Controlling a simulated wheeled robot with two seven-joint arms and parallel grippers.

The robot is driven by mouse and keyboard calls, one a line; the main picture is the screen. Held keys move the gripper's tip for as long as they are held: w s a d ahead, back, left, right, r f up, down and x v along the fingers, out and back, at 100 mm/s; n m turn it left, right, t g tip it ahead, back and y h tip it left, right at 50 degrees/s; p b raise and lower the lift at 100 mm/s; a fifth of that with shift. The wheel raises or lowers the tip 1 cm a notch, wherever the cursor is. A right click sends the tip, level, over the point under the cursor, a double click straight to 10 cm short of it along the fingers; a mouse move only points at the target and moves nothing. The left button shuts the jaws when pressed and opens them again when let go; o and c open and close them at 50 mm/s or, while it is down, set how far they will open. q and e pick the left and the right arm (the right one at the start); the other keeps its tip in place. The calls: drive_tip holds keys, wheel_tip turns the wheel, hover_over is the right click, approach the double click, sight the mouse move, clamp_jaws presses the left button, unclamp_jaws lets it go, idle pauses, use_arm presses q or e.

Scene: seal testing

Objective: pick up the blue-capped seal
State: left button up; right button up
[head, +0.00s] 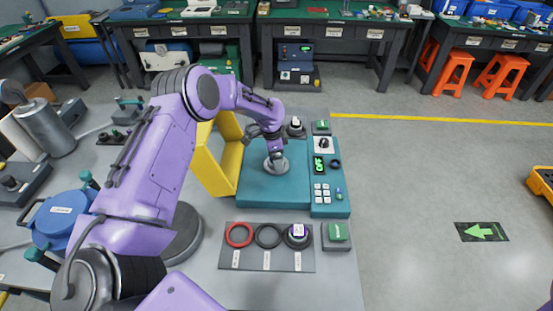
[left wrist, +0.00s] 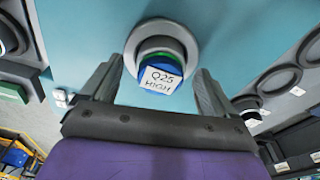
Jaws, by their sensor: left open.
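The blue-capped seal (left wrist: 160,75) shows in the left wrist view, with a white label reading about "Q2S HIGH" on its cap. It sits in a round grey seat (left wrist: 160,40) on the teal tester. In the head view the seat (head: 277,167) is on the tester's flat top (head: 270,190), and my gripper hides the seal there. My left gripper (head: 275,156) is above the seat. In the left wrist view its open fingers (left wrist: 160,78) stand on either side of the cap, with gaps visible. My right gripper is out of view.
A yellow raised frame (head: 228,160) stands left of the seat. A control panel (head: 328,180) is on the right. A grey tray (head: 268,261) in front holds a red ring (head: 239,235), a black ring (head: 268,236) and a white-labelled capped piece (head: 297,236).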

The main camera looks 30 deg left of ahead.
use_arm(q)
drive_tip(key=shift+f, duration=0.4)
drive_tip(key=shift+r, duration=0.1)
drive_tip(key=c, duration=1.4)
